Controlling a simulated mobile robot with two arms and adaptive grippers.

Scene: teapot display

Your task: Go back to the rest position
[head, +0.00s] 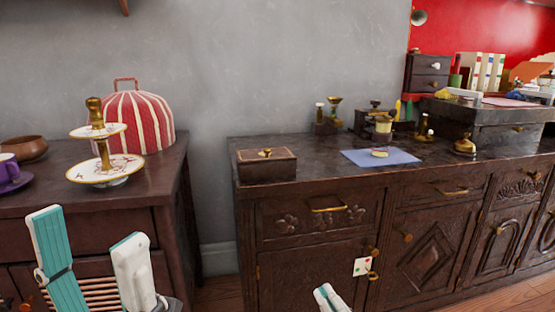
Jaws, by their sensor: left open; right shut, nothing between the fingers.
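My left gripper (98,262) is at the lower left, in front of the left cabinet. Its white and teal fingers are spread apart with nothing between them. My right gripper (330,298) shows only as fingertips at the bottom edge, in front of the dark sideboard. Its fingers are together and hold nothing. The rest of it is below the frame. Both grippers are apart from the objects on the furniture tops.
The left cabinet bears a tiered stand (105,168), a striped cosy (137,120), a purple cup (9,170) and a brown bowl (27,149). The sideboard bears a wooden box (266,164), a blue cloth (398,156) and brass items. A gap (218,220) separates the cabinets.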

